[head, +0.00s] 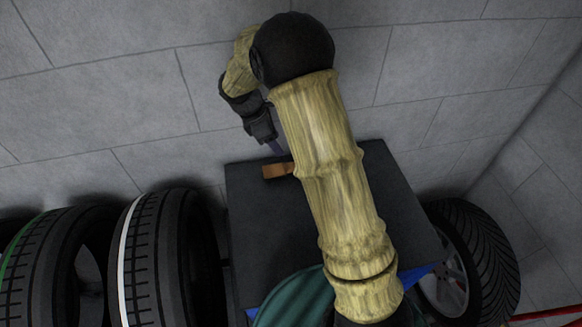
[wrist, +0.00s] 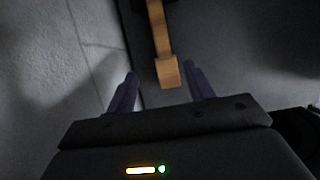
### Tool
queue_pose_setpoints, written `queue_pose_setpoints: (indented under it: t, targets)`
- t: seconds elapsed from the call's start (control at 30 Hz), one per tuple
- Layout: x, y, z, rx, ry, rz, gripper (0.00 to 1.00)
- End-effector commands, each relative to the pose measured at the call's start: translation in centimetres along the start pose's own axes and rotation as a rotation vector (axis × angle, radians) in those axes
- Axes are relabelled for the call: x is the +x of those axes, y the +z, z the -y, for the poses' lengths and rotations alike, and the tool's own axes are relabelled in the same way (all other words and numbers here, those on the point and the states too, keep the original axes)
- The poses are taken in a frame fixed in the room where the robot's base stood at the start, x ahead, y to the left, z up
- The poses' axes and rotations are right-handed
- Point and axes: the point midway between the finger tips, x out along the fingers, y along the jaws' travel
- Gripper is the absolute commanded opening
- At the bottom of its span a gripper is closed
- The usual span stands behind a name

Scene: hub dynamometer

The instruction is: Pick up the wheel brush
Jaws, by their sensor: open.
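The wheel brush, which I take to be the orange-brown piece (head: 277,171), lies on the dark top of a stand (head: 250,215), near its far left edge. My arm hides part of it in the head view. In the wrist view its tan handle (wrist: 157,27) runs down from the top edge to a blocky end (wrist: 168,73). My gripper (wrist: 160,72) is open, with its two purple fingers apart on either side of that end. In the head view my gripper (head: 276,148) points down just above and behind the brush. No contact shows.
Upright tyres, one with a white stripe (head: 122,260) and one with a green stripe (head: 30,262), stand left of the stand. A wheel with a tyre (head: 485,262) is at the right. A grey block wall (head: 110,90) rises close behind. The stand's top looks otherwise clear.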

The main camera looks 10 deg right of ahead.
Motion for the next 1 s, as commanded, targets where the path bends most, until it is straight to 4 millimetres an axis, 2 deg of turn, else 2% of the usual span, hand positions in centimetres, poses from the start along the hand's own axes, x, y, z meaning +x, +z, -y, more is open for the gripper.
queue_pose_setpoints:
  t: [0.3,0.43,0.57,0.87,1.0]
  targets:
    - [5.7,0.1,0.1,0.000,-0.005,0.001,0.53]
    - [7.6,0.1,0.1,0.000,-0.003,0.001,0.53]
    - [8.4,0.1,0.1,0.001,-0.002,0.000,0.53]
    - [8.5,0.1,0.1,0.001,-0.001,0.000,0.53]
    - [9.4,0.3,0.3,0.001,-0.004,0.002,0.53]
